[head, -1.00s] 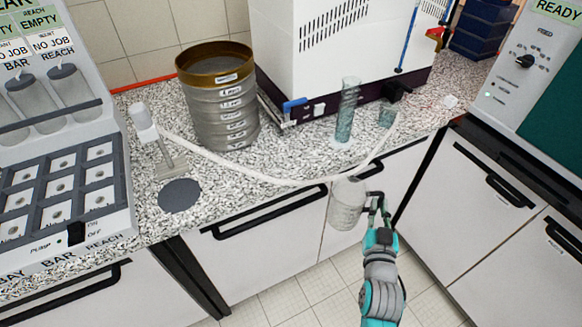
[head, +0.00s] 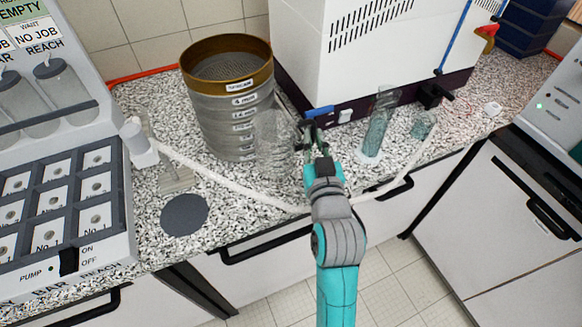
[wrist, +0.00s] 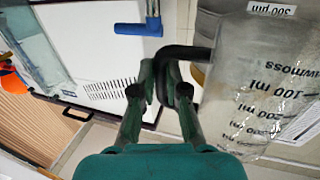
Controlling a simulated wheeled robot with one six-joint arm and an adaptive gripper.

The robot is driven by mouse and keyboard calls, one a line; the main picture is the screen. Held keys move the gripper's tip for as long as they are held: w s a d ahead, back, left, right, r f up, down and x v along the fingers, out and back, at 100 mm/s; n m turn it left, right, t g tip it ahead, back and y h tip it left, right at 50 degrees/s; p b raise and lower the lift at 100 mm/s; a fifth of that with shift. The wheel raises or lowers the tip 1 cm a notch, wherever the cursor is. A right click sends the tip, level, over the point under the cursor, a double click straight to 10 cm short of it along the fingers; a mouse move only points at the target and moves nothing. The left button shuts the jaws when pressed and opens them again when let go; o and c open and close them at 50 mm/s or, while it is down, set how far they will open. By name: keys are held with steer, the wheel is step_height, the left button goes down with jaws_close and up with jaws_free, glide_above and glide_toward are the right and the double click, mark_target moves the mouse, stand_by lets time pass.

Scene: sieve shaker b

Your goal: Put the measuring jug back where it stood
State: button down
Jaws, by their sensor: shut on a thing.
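The measuring jug (head: 272,145) is clear with a dark handle; it shows faintly in the head view, in front of the sieve stack (head: 222,125). In the wrist view the jug (wrist: 262,85) fills the right side, with its millilitre marks upside down. My gripper (head: 312,135) is shut on the jug's handle, at the jug's right side. The gripper's fingers (wrist: 163,80) also show in the wrist view. The jug is over the worktop; I cannot tell whether its base touches it.
A tall glass cylinder (head: 377,130) and a small beaker (head: 424,122) stand to the right. A pale hose (head: 235,187) runs along the front of the worktop (head: 135,230). A dark round disc (head: 184,215) lies at the front left. The white machine (head: 350,50) stands behind.

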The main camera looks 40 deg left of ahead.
steer(key=shift+f, duration=4.3)
steer(key=shift+f, duration=0.15)
steer(key=c, duration=1.2)
jaws_free()
steer(key=shift+d, duration=0.1)
steer(key=v, duration=1.2)
